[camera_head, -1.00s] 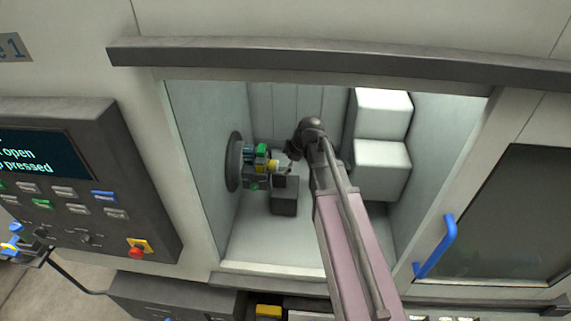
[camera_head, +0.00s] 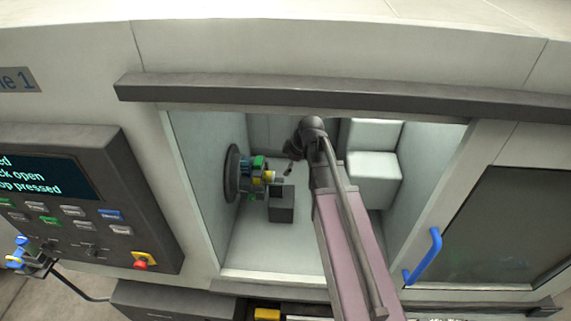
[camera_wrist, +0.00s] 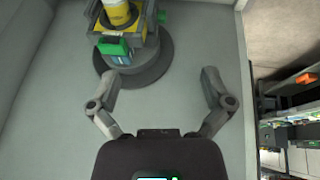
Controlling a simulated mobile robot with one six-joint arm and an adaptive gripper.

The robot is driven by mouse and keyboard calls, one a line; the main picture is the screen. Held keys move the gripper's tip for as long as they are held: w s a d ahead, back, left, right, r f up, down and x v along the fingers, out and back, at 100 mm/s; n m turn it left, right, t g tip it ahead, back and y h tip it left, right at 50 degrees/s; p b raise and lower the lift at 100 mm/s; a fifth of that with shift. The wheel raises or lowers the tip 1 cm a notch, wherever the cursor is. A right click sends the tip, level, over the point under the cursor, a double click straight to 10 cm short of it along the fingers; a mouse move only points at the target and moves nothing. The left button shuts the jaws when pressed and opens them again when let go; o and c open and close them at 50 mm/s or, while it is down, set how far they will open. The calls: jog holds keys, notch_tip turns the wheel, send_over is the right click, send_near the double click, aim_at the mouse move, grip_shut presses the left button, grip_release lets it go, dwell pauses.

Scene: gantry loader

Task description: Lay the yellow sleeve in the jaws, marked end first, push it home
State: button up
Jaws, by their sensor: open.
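The yellow sleeve (camera_head: 269,176) sits at the chuck jaws (camera_head: 257,163) on the left wall of the machine. It also shows in the wrist view (camera_wrist: 117,14) at the top, among the jaws, with a white or pale part at its upper end. How deep it sits and which end is marked I cannot tell. The dark round chuck (camera_head: 232,173) is behind the jaws, and its rim shows in the wrist view (camera_wrist: 150,75). My gripper (camera_wrist: 165,75) is open and empty, its fingers spread wide, apart from the sleeve. In the head view my arm's end is right of the chuck.
A dark block (camera_head: 282,205) stands below the jaws. White stepped boxes (camera_head: 374,180) fill the right back of the chamber. The door with a blue handle (camera_head: 423,257) stands at the right. A control panel (camera_head: 75,200) is at the left. The chamber floor is mostly clear.

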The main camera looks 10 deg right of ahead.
jog(key=shift+w+f+b, duration=0.2)
jog(key=shift+b, duration=0.1)
jog(key=c, duration=0.9)
jog(key=shift+w+d+f+b, duration=0.3)
jog(key=shift+w+f+b, duration=0.4)
jog(key=shift+f+b, duration=0.1)
grip_shut()
jog(key=w+d+f+g+y+b, duration=0.1)
jog(key=w+d+f+b, duration=0.3)
jog(key=w+f+b, duration=0.5)
jog(key=shift+w+y+b, duration=0.2)
jog(key=shift+y+b, duration=0.1)
jog(key=shift+y, duration=0.1)
